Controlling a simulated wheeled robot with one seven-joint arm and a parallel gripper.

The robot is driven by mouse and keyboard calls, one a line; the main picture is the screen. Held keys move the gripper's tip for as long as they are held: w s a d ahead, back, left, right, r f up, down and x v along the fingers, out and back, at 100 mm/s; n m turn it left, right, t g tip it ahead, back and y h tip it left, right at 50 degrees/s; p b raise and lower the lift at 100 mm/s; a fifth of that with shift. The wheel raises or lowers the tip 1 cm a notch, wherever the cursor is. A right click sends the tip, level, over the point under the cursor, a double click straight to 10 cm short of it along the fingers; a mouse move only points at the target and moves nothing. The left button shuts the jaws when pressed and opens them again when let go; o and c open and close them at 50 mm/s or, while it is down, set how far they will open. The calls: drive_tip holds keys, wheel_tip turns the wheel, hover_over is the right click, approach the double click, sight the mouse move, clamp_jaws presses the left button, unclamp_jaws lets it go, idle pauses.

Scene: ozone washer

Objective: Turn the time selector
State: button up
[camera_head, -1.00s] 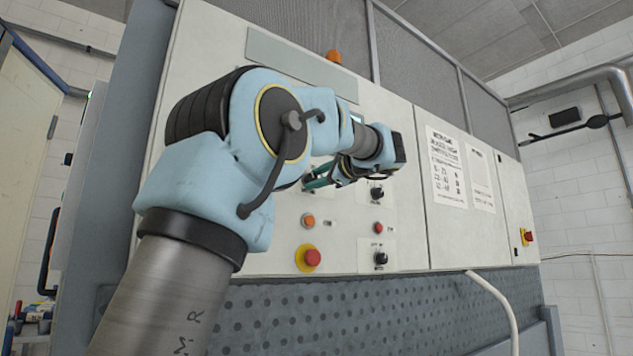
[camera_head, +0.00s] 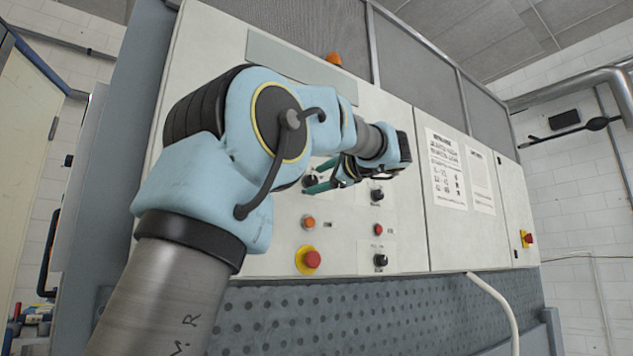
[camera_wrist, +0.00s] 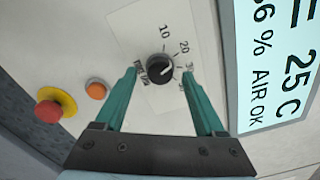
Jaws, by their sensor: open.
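The time selector (camera_wrist: 160,68) is a black round knob with a white pointer line on a pale plate marked 10, 20, 30 in the wrist view. In the head view the selector (camera_head: 311,181) shows partly beside the fingers. My gripper (camera_wrist: 161,80) is open, with its two green fingers on either side of the knob. The fingertips reach about the knob's level in the picture, with a gap on each side. I cannot tell how far they are from the panel. My gripper also shows in the head view (camera_head: 322,179), partly hidden by my arm.
A red emergency button (camera_wrist: 49,112) on yellow and an orange button (camera_wrist: 96,89) lie left of the fingers. A lit display (camera_wrist: 278,62) is at right. Other knobs (camera_head: 377,195), (camera_head: 381,261) and a red button (camera_head: 378,229) sit lower on the panel.

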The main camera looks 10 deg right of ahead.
drive_tip(key=b+v, duration=0.1)
drive_tip(key=v, duration=0.8)
drive_tip(key=shift+s, duration=0.2)
drive_tip(key=shift+d, duration=0.15)
